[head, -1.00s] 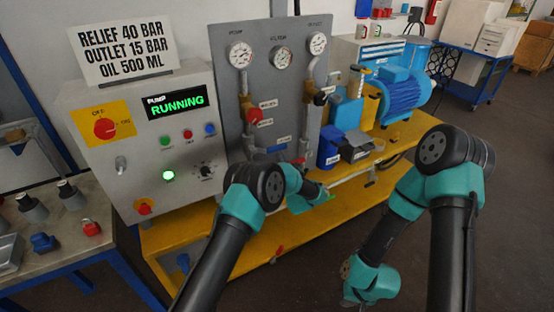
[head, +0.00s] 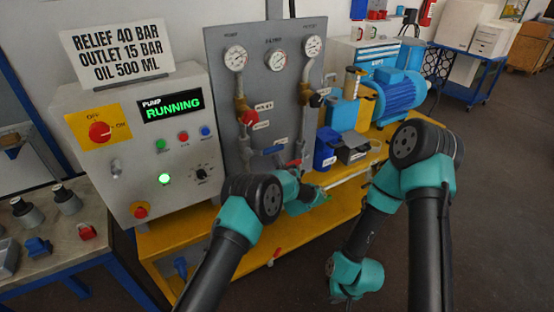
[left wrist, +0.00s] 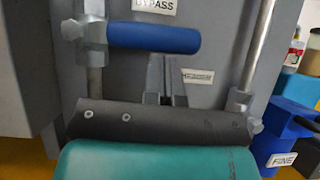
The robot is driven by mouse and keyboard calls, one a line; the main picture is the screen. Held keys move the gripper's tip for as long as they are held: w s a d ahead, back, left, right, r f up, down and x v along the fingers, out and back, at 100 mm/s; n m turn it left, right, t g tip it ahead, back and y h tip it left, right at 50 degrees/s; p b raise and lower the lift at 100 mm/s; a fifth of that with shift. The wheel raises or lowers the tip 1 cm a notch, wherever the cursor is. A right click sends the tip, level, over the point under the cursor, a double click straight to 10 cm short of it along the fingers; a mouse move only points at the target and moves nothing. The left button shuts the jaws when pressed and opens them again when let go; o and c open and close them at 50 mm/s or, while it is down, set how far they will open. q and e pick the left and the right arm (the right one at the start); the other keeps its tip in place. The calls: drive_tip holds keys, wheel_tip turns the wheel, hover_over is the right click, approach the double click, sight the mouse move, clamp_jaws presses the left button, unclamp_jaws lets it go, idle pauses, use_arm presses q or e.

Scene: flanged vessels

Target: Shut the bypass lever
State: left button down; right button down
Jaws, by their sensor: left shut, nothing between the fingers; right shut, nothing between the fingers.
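The bypass lever has a blue handle (left wrist: 152,38), lying level in the left wrist view under a BYPASS label (left wrist: 156,5). Its metal pivot (left wrist: 84,30) is at the left, and the handle points right, crosswise to the upright pipe. In the head view the blue handle (head: 275,150) shows on the grey panel. My left gripper (left wrist: 167,60) is shut and empty, its tips just below the handle; I cannot tell if they touch it. In the head view its fingers are hidden. My right gripper (head: 349,293) hangs low at the right, far from the lever, its fingers barely visible.
The control box (head: 150,150) reading RUNNING stands left of the panel (head: 273,95). A red valve handle (head: 250,119) is above the lever. Blue and dark bins (head: 326,150) stand to the right. A yellow skid (head: 200,240) lies below.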

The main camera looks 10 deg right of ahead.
use_arm(q)
drive_tip(key=w+f+v, duration=0.1)
drive_tip(key=f+v, duration=0.1)
drive_tip(key=v, duration=1)
